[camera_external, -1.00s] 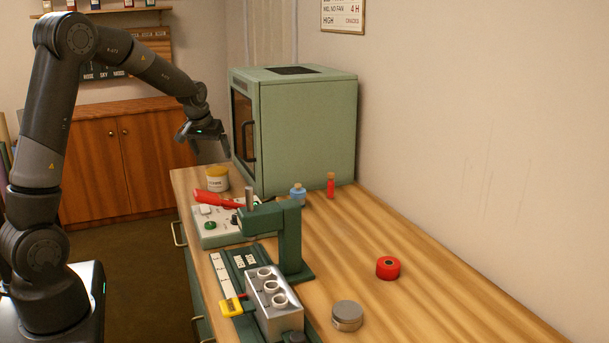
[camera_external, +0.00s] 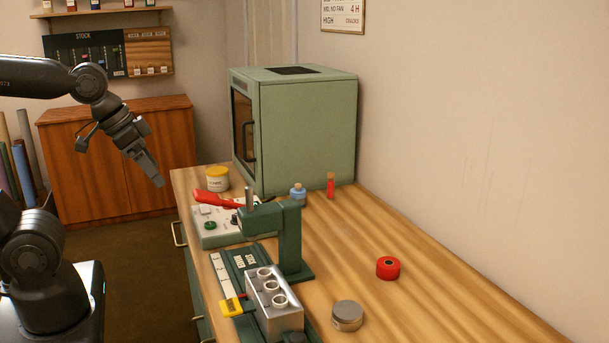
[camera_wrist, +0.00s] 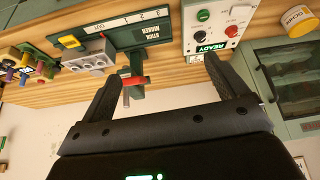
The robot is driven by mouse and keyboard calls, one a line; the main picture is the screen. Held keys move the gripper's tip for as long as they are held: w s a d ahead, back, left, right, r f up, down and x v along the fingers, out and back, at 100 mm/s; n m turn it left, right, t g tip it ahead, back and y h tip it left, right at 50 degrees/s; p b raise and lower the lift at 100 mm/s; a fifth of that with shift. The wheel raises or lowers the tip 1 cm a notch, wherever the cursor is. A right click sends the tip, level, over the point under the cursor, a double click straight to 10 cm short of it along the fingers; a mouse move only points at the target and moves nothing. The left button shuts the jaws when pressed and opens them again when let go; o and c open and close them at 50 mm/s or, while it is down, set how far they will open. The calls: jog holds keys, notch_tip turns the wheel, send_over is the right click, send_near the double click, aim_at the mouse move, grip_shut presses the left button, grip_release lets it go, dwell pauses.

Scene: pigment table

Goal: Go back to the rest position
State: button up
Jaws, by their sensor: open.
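My gripper (camera_external: 155,180) hangs in the air left of the wooden table (camera_external: 440,290), in front of the brown cabinet. In the wrist view my gripper (camera_wrist: 165,85) has its two dark fingers spread wide, with nothing held between them. The fingers are clear of the table and of everything on it. My arm reaches in from the left edge of the external view, its upper links partly out of frame.
A green oven-like cabinet (camera_external: 308,130) stands at the table's back. On the table are a yellow-lidded jar (camera_external: 217,179), a control box (camera_external: 217,234), a green press (camera_external: 290,240), a metal block (camera_external: 272,310), a red ring (camera_external: 388,268) and a grey tin (camera_external: 347,315).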

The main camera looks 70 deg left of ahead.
jog(key=shift+s+d+f+m, duration=0.2)
jog(key=shift+s+d, duration=0.2)
jog(key=shift+s, duration=0.25)
jog(key=shift+s+d+f+m, duration=0.2)
jog(key=shift+s+d, duration=0.2)
jog(key=shift+s, duration=0.2)
